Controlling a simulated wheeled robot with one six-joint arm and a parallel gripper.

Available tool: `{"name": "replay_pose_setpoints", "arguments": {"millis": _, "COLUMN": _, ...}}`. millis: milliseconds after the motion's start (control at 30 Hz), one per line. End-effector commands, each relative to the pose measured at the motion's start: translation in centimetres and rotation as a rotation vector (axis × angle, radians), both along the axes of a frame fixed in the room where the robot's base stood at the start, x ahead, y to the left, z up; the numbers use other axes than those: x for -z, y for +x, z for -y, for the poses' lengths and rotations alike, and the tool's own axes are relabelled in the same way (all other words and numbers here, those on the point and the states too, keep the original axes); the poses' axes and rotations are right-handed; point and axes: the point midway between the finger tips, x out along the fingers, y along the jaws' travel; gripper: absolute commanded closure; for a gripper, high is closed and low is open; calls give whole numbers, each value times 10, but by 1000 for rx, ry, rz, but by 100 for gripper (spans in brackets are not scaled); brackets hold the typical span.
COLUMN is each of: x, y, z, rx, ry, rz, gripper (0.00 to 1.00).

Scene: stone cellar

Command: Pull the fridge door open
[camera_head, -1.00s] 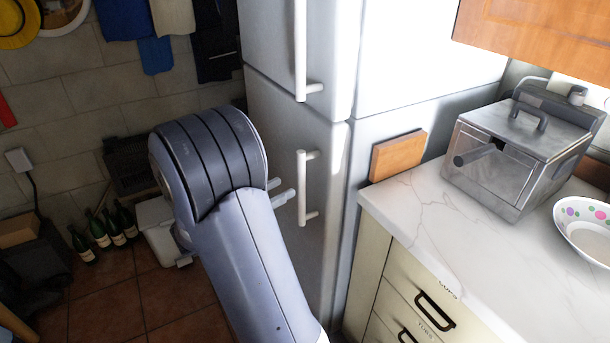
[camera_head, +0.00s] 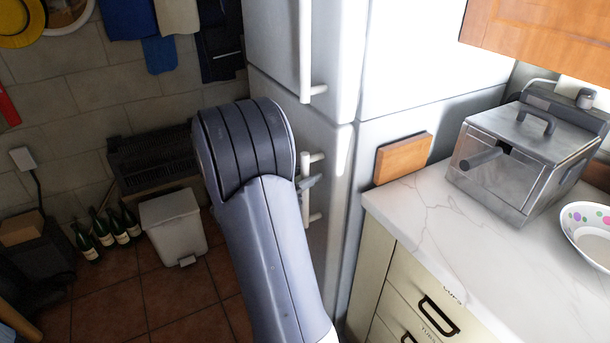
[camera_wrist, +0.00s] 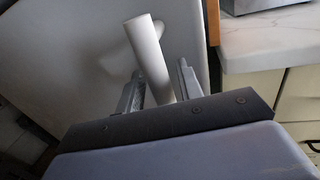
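The tall white fridge (camera_head: 325,135) stands upright with an upper and a lower door, both shut. The upper door has a long white bar handle (camera_head: 306,50). The lower door has a shorter white handle (camera_head: 312,158), partly hidden behind my arm in the head view. My gripper (camera_head: 308,184) is at this lower handle. In the wrist view the handle (camera_wrist: 148,50) runs between the two fingers of my gripper (camera_wrist: 160,88). The fingers are apart on either side of it, with small gaps showing. No firm grip is visible.
A marble counter (camera_head: 430,205) with a wooden board (camera_head: 403,158), a metal fryer (camera_head: 520,150) and a dotted bowl (camera_head: 590,230) is at the right. A white bin (camera_head: 172,225) and several bottles (camera_head: 105,228) stand on the floor at left. Tiled floor between is clear.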

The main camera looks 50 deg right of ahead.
Motion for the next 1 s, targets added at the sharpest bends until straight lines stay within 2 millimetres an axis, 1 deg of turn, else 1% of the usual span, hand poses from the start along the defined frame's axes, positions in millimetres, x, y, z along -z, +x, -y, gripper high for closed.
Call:
{"name": "replay_pose_setpoints", "arguments": {"millis": 33, "x": 0, "y": 0, "z": 0, "rx": 0, "ry": 0, "rz": 0, "gripper": 70}}
{"name": "replay_pose_setpoints", "arguments": {"millis": 67, "x": 0, "y": 0, "z": 0, "rx": 0, "ry": 0, "rz": 0, "gripper": 72}}
{"name": "replay_pose_setpoints", "arguments": {"millis": 400, "x": 0, "y": 0, "z": 0, "rx": 0, "ry": 0, "rz": 0, "gripper": 100}}
{"name": "replay_pose_setpoints", "arguments": {"millis": 1000, "x": 0, "y": 0, "z": -1, "rx": 26, "ry": 0, "rz": 1, "gripper": 100}}
